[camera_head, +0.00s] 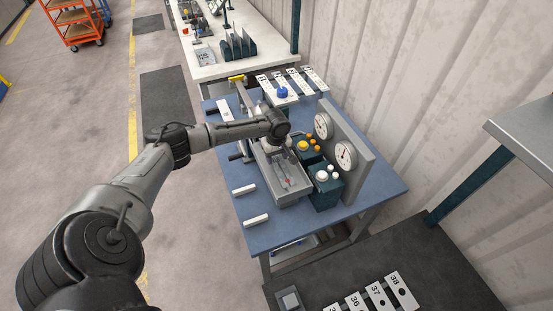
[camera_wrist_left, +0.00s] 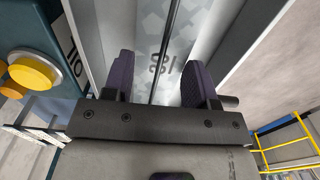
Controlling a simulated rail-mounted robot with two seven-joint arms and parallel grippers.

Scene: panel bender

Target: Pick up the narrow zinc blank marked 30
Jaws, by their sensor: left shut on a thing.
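In the wrist view a spangled grey zinc sheet (camera_wrist_left: 148,40) lies between the two dark fingers of my left gripper (camera_wrist_left: 160,85). Dark characters on it are turned and partly unclear, so I cannot surely read 30. The left gripper is shut on this zinc piece. In the head view my left gripper (camera_head: 268,147) is over the far end of a grey metal trough (camera_head: 285,190) on the blue bench; its fingers and the held piece are mostly hidden by my wrist. My right gripper does not show.
Two round gauges (camera_head: 345,154) on a grey panel stand right of the trough, with button boxes (camera_head: 326,185) between. White pieces (camera_head: 257,220) lie on the blue bench (camera_head: 290,232). Numbered plates (camera_head: 402,290) lie at lower right, others (camera_head: 315,78) behind the gauges.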

